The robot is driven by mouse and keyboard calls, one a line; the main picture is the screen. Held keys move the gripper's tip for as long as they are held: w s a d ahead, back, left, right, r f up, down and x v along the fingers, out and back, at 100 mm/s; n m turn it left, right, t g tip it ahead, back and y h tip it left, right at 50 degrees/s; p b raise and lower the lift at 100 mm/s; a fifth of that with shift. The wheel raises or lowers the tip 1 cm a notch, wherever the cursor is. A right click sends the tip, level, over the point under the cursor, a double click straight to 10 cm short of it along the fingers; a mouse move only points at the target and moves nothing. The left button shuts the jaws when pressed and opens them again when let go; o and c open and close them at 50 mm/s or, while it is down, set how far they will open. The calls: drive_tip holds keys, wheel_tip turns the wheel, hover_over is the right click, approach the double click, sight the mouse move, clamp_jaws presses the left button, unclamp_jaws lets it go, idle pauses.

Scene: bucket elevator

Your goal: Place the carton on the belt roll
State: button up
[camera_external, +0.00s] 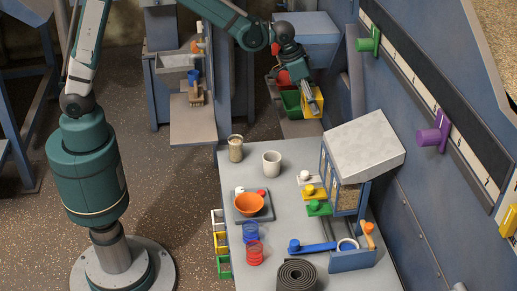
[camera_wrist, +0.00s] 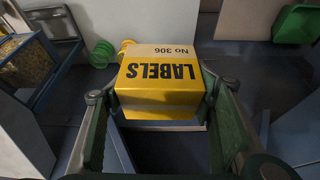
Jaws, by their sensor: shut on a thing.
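The carton (camera_wrist: 160,85) is a yellow box with a pale band, marked LABELS No 306. In the wrist view it sits between the two fingers of my gripper (camera_wrist: 162,92), which is shut on it. In the external view my gripper (camera_external: 307,93) is at the upper middle, beyond the far end of the grey table, with the yellow carton (camera_external: 315,102) at its tip. The belt roll (camera_external: 297,276) is a dark spiral coil on the table's near edge, far from my gripper. The roll's top looks bare.
The grey table (camera_external: 240,180) holds a cup (camera_external: 271,163), a jar (camera_external: 236,149), an orange bowl (camera_external: 249,204), blue and red coils (camera_external: 254,252) and a tall pale-topped hopper (camera_external: 362,145). A green bin (camera_external: 291,103) is near my gripper. The blue machine wall runs along the right.

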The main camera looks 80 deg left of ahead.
drive_tip(key=r, duration=1.1)
drive_tip(key=shift+d+r, duration=0.2)
drive_tip(key=shift+r, duration=0.05)
drive_tip(key=s+d+m+h+p, duration=0.1)
drive_tip(key=d+m+p, duration=0.1)
drive_tip(key=d, duration=1.5)
drive_tip(key=s+d+m+h+p, duration=0.1)
drive_tip(key=s+d+m+p, duration=0.1)
drive_tip(key=d, duration=1.4)
drive_tip(key=s+d+m+p, duration=0.1)
drive_tip(key=s+d, duration=0.4)
drive_tip(key=d, duration=0.5)
drive_tip(key=s+d+m+g+h+p, duration=0.15)
drive_tip(key=s+d, duration=0.35)
drive_tip(key=d, duration=0.5)
drive_tip(key=s+d+m+y+p, duration=0.15)
drive_tip(key=s+d, duration=0.35)
drive_tip(key=d, duration=0.5)
wheel_tip(320, 180, down, 11)
drive_tip(key=h, duration=0.1)
drive_tip(key=shift+d+b, duration=0.3)
drive_tip(key=shift+b, duration=0.05)
drive_tip(key=shift+f, duration=0.25)
drive_tip(key=shift+f, duration=3)
